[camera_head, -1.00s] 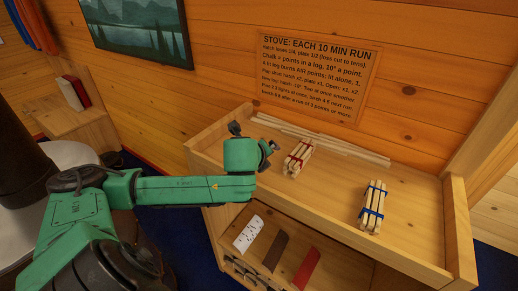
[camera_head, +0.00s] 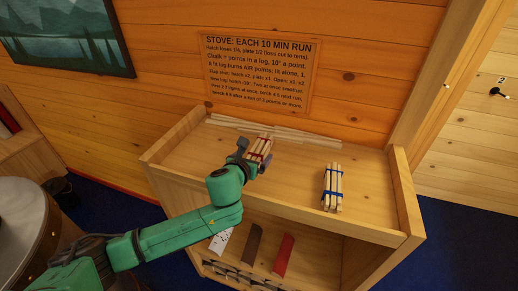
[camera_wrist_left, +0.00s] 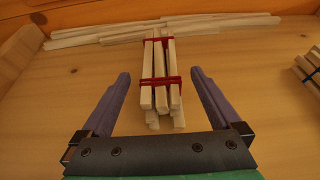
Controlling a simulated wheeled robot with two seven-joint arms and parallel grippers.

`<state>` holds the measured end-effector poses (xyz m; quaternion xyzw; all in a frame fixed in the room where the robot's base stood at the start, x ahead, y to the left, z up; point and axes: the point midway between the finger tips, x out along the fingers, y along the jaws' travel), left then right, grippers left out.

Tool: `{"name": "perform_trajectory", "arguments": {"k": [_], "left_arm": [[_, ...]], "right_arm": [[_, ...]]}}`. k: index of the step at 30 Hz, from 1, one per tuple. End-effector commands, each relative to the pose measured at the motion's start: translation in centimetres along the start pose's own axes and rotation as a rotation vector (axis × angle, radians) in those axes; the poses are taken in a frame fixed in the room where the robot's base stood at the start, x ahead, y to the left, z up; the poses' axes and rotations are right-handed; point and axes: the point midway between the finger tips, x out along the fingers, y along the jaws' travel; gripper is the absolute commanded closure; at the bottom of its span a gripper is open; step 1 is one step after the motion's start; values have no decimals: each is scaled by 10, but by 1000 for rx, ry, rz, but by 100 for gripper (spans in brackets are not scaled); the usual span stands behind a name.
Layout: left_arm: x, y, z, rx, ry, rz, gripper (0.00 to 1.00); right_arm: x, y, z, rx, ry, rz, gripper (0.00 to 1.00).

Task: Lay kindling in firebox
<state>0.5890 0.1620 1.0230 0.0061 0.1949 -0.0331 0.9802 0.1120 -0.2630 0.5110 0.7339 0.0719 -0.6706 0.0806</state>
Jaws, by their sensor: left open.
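A kindling bundle tied with red bands (camera_head: 259,149) lies on the wooden shelf top (camera_head: 290,185). It also shows in the left wrist view (camera_wrist_left: 161,75), pointing away from me. My left gripper (camera_head: 250,155) is open at its near end. In the left wrist view the two fingers (camera_wrist_left: 158,92) stand on either side of the bundle's near end, with gaps on both sides. A second bundle tied with blue bands (camera_head: 332,187) lies to the right, and its edge shows in the wrist view (camera_wrist_left: 311,68). The firebox and my right gripper are not in view.
Several loose thin sticks (camera_head: 265,130) lie along the back of the shelf top. Raised wooden sides edge it. White, brown and red pieces (camera_head: 283,253) stand in the lower compartment. A printed sign (camera_head: 259,72) hangs on the wall behind.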

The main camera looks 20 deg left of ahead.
Motion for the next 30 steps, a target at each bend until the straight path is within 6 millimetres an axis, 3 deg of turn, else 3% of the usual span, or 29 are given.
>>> {"name": "perform_trajectory", "arguments": {"k": [4,10,11,18,26,30], "left_arm": [[21,0,1,0,-1,1,3],[23,0,1,0,-1,0,3],[23,0,1,0,-1,0,6],[23,0,0,0,-1,0,96],[22,0,3,0,-2,0,100],[17,1,15,0,-5,1,100]], "right_arm": [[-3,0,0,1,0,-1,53],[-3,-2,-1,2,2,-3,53],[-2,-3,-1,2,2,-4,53],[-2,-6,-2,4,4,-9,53],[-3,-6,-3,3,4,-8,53],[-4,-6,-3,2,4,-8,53]]}}
